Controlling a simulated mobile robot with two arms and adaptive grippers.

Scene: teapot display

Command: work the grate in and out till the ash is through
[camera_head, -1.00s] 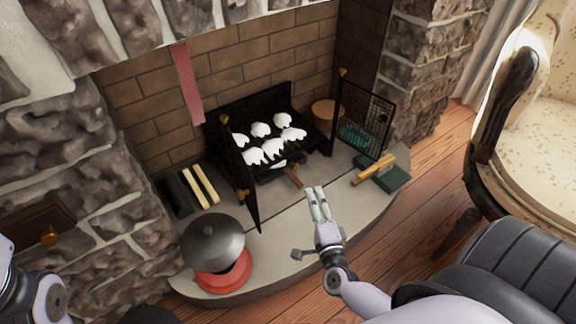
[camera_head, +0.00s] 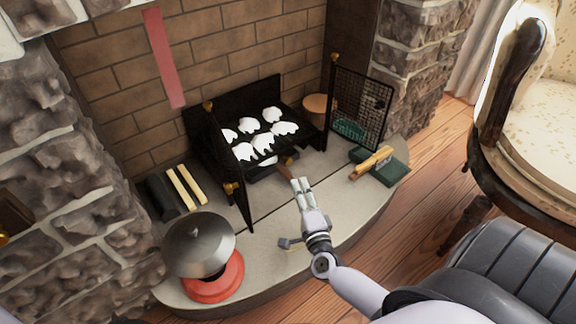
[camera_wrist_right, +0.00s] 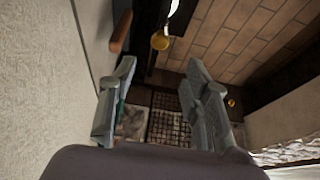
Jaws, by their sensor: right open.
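The black grate (camera_head: 225,135) stands in the brick fireplace with several white ash clumps (camera_head: 262,142) lying on it. A brown wooden handle (camera_head: 284,171) sticks out at its front, low over the hearth. My right gripper (camera_head: 301,182) is open, its fingertips close by the handle's outer end; the head view does not show whether they touch. In the right wrist view my two fingers (camera_wrist_right: 160,64) are apart with nothing between them, and a brown handle-like piece (camera_wrist_right: 120,32) shows beyond the left finger. My left gripper is out of view.
Open black mesh door (camera_head: 360,103) stands at the grate's right, another panel (camera_head: 238,185) at its left. A grey dome (camera_head: 199,243) on a red base (camera_head: 215,282) sits front left. A wooden-handled tool (camera_head: 372,163) lies on a green box (camera_head: 392,170).

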